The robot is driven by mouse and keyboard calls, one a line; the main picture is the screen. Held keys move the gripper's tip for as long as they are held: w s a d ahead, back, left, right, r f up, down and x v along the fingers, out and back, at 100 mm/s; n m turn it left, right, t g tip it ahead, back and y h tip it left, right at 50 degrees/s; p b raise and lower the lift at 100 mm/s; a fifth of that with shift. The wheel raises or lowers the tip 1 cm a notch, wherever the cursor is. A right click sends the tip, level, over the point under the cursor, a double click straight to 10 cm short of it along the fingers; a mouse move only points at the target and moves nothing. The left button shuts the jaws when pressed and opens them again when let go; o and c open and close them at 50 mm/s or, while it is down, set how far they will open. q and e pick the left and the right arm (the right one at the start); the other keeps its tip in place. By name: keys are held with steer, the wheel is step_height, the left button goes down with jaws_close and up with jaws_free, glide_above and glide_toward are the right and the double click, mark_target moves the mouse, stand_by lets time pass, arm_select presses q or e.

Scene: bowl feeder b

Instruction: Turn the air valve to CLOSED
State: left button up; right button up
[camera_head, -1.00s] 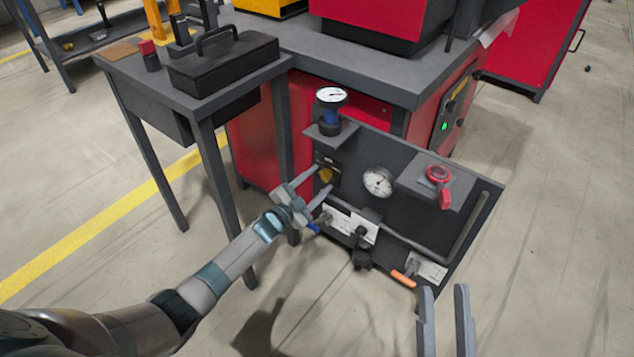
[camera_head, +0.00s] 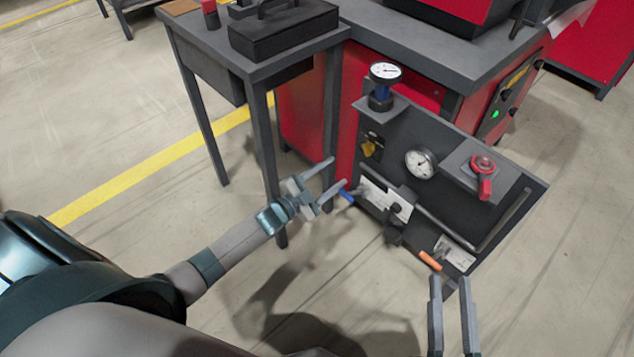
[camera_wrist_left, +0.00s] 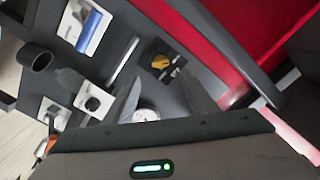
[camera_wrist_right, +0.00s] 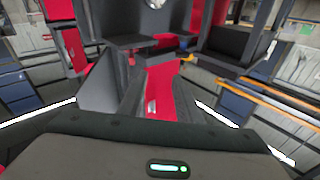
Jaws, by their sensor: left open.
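The dark control panel (camera_head: 455,165) carries several controls. A blue lever (camera_head: 346,197) sits by a white card at its lower left; in the left wrist view the blue lever (camera_wrist_left: 90,22) lies on its card. An orange lever (camera_head: 430,260) is at the lower right, a red valve handle (camera_head: 484,186) at the upper right, and a yellow knob (camera_head: 371,149) at the left. I cannot read which is the air valve. My left gripper (camera_head: 337,174) is open and empty, left of the panel, near the blue lever and yellow knob. My right gripper (camera_head: 450,284) is open below the orange lever.
A gauge (camera_head: 421,163) sits mid-panel and another (camera_head: 385,72) stands on its upper-left bracket. A black knob (camera_head: 396,208) and a bar are on the panel's front. A side table (camera_head: 262,68) stands left, close to my left arm. Open floor lies in front.

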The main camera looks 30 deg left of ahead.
arm_select(q)
steer(key=v, duration=0.5)
steer(key=shift+s+a+p, duration=0.1)
steer(key=shift+s+p, duration=0.2)
arm_select(e)
steer(key=f, duration=0.1)
steer(key=f+g, duration=0.1)
steer(key=f, duration=0.1)
steer(key=shift+w+d+g+h, duration=0.2)
steer(key=shift+w+g+h, duration=0.1)
steer(key=shift+g, duration=0.1)
